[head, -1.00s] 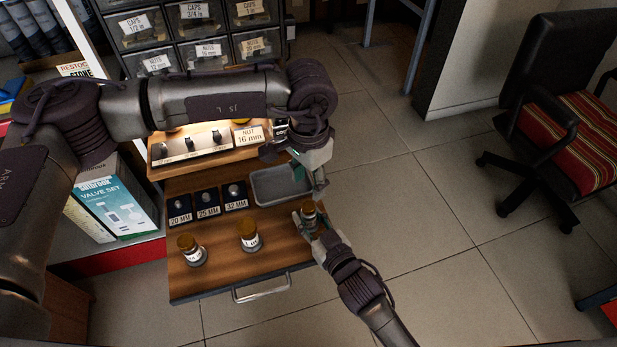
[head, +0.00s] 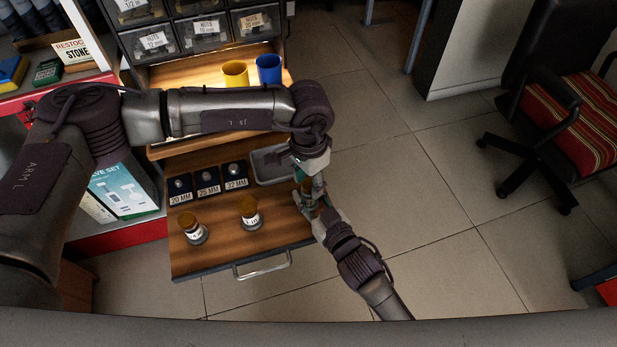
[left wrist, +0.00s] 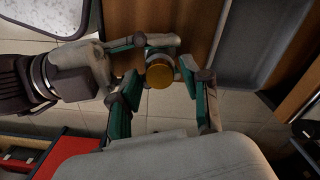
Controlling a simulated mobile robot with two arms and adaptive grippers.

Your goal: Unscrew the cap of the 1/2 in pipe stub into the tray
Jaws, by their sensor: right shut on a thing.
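My right gripper (head: 320,208) is shut on a pipe stub (left wrist: 158,53) and holds it upright at the right edge of the wooden drawer. The stub has a brass-coloured cap (left wrist: 160,76) on top; its size label is hidden. My left gripper (left wrist: 166,98) is open, pointing down over the cap, with one finger on each side and visible gaps. In the head view my left gripper (head: 314,182) covers most of the stub. The grey tray (head: 268,168) is behind the stubs, partly hidden by my left arm; it also shows in the left wrist view (left wrist: 250,50).
Two other capped stubs (head: 194,230) (head: 249,214) stand on the drawer (head: 225,255). Small dark holders labelled 20, 25 and 32 MM (head: 207,180) lie left of the tray. A yellow cup (head: 235,74) and blue cup (head: 269,69) stand behind my left arm.

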